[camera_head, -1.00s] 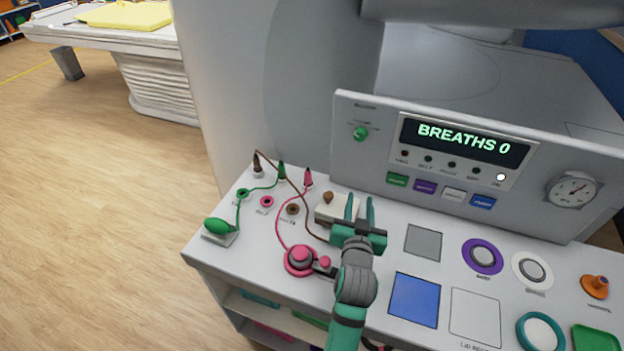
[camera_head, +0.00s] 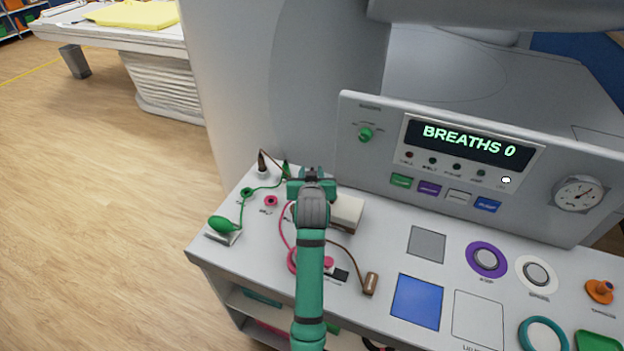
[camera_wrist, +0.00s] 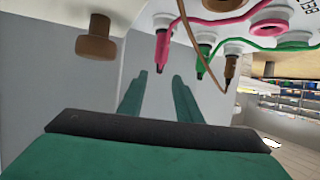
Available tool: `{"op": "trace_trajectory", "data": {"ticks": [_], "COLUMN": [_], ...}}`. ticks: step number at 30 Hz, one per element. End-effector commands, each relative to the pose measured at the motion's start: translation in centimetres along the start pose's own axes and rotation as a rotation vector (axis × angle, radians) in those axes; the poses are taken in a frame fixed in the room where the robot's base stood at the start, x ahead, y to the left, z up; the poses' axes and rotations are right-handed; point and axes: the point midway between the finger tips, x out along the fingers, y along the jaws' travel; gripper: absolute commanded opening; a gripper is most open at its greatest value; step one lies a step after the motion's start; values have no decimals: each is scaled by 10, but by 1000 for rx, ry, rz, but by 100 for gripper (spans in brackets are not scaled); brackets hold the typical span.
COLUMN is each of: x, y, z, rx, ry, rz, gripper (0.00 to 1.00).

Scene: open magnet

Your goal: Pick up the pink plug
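The pink plug (camera_wrist: 162,48) shows in the wrist view, its narrow tip pointing down in the picture and its other end by a grey socket. My gripper (camera_wrist: 159,80) is open and empty, and the plug lies ahead of its fingertips, roughly in line with the gap. I cannot tell the exact distance. In the head view my gripper (camera_head: 312,177) is over the back left of the console and hides the plug.
The green plug (camera_wrist: 203,62) and brown plug (camera_wrist: 230,68) stand close beside the pink one. A brown cord (camera_wrist: 190,35) crosses nearby. A beige block (camera_head: 347,212) is right of my gripper; its brown knob (camera_wrist: 95,40) shows in the wrist view. The display panel (camera_head: 470,150) rises behind.

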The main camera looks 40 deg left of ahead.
Motion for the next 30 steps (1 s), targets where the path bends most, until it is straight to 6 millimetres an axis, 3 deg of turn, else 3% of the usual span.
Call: {"op": "trace_trajectory", "data": {"ticks": [10,20,24,30], "x": [43,50,50,50], "y": [2,2,2,2], "z": [5,5,5,5], "rx": [1,1,1,1], "ry": [0,0,0,0], "rz": [0,0,0,0], "gripper": [31,31,3,0]}}
